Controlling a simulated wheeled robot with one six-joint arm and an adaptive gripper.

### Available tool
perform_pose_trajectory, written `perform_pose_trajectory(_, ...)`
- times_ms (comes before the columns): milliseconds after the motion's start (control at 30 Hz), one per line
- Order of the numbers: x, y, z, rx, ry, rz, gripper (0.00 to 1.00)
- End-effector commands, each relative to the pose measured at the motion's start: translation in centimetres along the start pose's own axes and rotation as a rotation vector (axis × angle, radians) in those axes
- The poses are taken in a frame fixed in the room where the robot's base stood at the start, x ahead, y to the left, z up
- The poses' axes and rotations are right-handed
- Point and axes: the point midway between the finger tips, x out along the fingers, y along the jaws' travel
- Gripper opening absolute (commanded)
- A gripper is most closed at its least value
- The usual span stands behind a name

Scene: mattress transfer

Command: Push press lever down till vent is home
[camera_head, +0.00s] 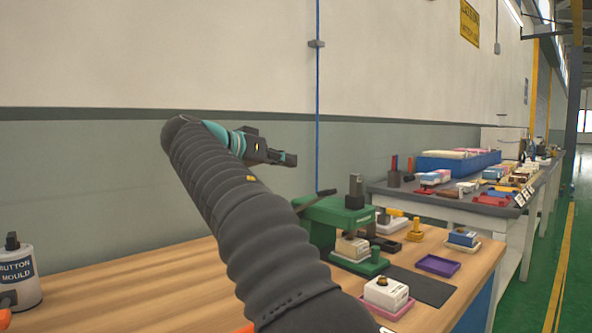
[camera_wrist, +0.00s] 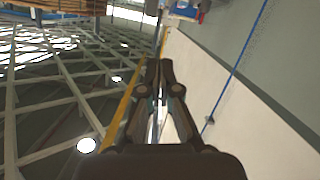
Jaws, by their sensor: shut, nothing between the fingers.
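A green press (camera_head: 344,211) stands on the wooden workbench in the head view. My gripper (camera_head: 290,160) is shut and empty, up in the air above and to the left of the press, apart from the lever. In the wrist view my gripper's fingers (camera_wrist: 160,80) are together, pointing towards the wall and ceiling.
A white block on a pink tray (camera_head: 395,308), a purple tray (camera_head: 439,265) and a dark mat (camera_head: 420,286) lie right of the press. A button mould pot (camera_head: 20,275) stands at far left. A grey table (camera_head: 430,205) with a blue crate (camera_head: 455,165) is behind.

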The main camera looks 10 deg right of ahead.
Motion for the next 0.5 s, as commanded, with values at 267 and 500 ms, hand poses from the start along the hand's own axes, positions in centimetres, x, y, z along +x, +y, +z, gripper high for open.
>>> perform_pose_trajectory(267, 5.1, 0.1, 0.0, 0.000, -0.001, 0.003, 0.00)
perform_pose_trajectory(500, 8.9, 0.1, 0.7, -0.002, -0.001, 0.001, 0.00)
